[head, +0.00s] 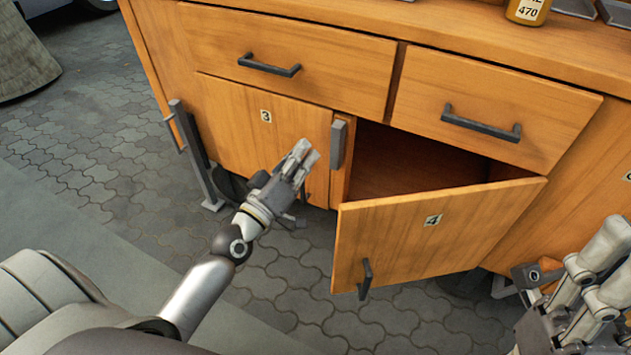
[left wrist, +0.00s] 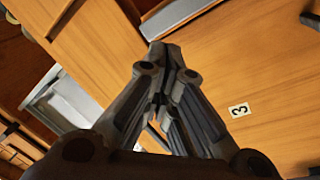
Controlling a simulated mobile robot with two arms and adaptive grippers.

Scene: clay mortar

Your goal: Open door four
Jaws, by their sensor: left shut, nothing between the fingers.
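Door four (head: 432,220) is a wooden cabinet door with a "4" label, and it stands swung open in the head view. Its dark handle (head: 365,279) is at the lower left of the door. A dark opening (head: 420,162) shows behind it. My left gripper (head: 304,155) is shut and empty, in front of door three (head: 230,115) and left of door four, apart from its handle. In the left wrist view its fingertips (left wrist: 165,50) are together, with the "3" label (left wrist: 240,110) to the right. My right gripper (head: 605,262) is at the lower right, partly cut off by the frame.
Two drawers with dark handles (head: 270,66) (head: 481,123) sit above the doors. A yellow container (head: 526,11) stands on the cabinet top.

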